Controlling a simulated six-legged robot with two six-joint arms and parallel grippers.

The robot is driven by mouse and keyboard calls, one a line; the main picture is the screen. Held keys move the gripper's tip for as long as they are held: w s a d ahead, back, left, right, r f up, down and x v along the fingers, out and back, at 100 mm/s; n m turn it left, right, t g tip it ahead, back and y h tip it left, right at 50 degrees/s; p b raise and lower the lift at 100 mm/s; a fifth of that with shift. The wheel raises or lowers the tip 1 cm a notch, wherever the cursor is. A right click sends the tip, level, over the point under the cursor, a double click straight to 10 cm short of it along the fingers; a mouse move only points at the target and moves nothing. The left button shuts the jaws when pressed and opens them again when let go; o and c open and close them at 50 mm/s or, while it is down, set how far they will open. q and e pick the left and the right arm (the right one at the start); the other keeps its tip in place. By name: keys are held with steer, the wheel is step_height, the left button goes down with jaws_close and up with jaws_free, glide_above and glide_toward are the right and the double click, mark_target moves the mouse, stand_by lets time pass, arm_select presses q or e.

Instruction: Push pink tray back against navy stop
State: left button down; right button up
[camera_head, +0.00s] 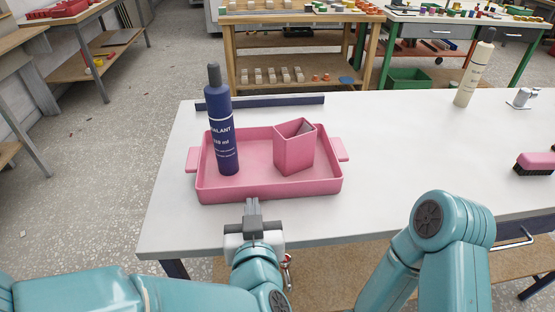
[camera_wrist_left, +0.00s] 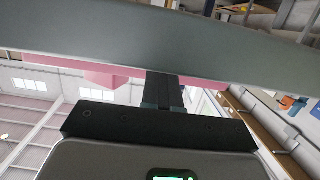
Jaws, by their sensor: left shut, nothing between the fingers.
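The pink tray (camera_head: 269,191) lies on the white table. A navy sealant bottle (camera_head: 221,130) and a pink open-topped box (camera_head: 293,153) stand upright in it. The navy stop (camera_head: 260,102) is a low bar near the table's back edge, with a strip of bare table between it and the tray. My left gripper (camera_head: 252,203) is shut and empty at the middle of the tray's front wall; I cannot tell whether it touches. In the left wrist view, the shut fingers (camera_wrist_left: 164,92) point toward a strip of pink partly hidden behind a grey band. My right gripper is not in view.
A cream bottle (camera_head: 473,71), a small metal-and-white item (camera_head: 522,98) and a pink brush (camera_head: 535,164) stand on the right of the table (camera_head: 400,140). The table right of the tray is clear. Workbenches stand beyond.

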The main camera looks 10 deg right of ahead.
mark_target(252, 192)
arm_select(q)
steer(key=shift+w, duration=0.15)
steer(key=shift+w, duration=2.75)
steer(key=s+r+p, duration=0.1)
steer(key=s, duration=0.1)
steer(key=s+r+p, duration=0.1)
steer(key=s, duration=0.1)
steer(key=s+r+p, duration=0.1)
steer(key=s, duration=0.1)
steer(key=shift+s, duration=0.55)
